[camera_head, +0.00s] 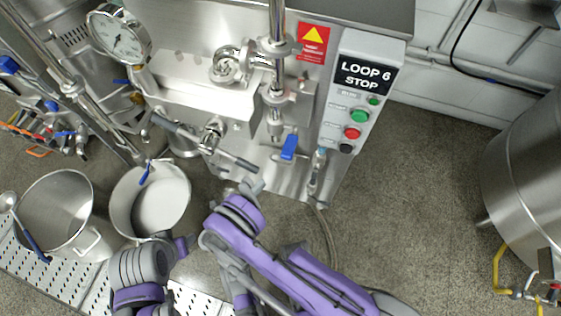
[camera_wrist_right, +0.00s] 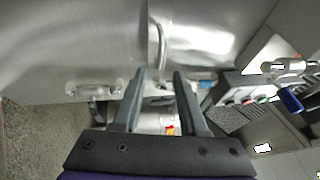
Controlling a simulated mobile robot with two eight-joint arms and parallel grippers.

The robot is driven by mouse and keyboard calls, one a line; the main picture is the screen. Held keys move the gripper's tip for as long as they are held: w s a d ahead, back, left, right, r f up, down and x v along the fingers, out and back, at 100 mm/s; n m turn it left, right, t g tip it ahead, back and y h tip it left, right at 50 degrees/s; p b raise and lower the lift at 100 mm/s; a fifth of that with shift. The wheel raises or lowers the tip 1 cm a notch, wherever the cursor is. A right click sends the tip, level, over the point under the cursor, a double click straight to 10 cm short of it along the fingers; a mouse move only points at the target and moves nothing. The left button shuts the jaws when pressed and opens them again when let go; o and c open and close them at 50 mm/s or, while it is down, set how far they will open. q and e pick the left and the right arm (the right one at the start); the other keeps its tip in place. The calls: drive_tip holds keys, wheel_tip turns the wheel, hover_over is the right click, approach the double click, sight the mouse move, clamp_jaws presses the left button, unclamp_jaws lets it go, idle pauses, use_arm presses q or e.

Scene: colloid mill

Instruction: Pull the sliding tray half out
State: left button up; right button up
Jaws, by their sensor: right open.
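I cannot surely pick out the sliding tray in either view. In the right wrist view, a bright steel panel (camera_wrist_right: 100,45) carries a thin upright bar like a handle (camera_wrist_right: 158,42), just beyond the fingertips. My right gripper (camera_wrist_right: 159,73) is open there, its two dark fingers apart with nothing seen gripped between them. In the head view, the right gripper (camera_head: 251,187) is small and grey, in front of the lower part of the steel machine (camera_head: 205,95). My purple left arm (camera_head: 140,265) is at the lower left, near the pots; its fingers cannot be made out.
A control box (camera_head: 357,95) labelled "LOOP 6 STOP" is on the machine's right side. Two steel pots, a wide one (camera_head: 55,205) and a smaller one (camera_head: 150,200), stand at the left. A large steel vessel (camera_head: 528,165) stands at the right. Floor between is clear.

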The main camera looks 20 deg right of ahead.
drive_tip(key=x, duration=1)
drive_tip(key=shift+b, duration=0.45)
drive_tip(key=shift+s+a, duration=0.1)
clamp_jaws()
idle(0.6)
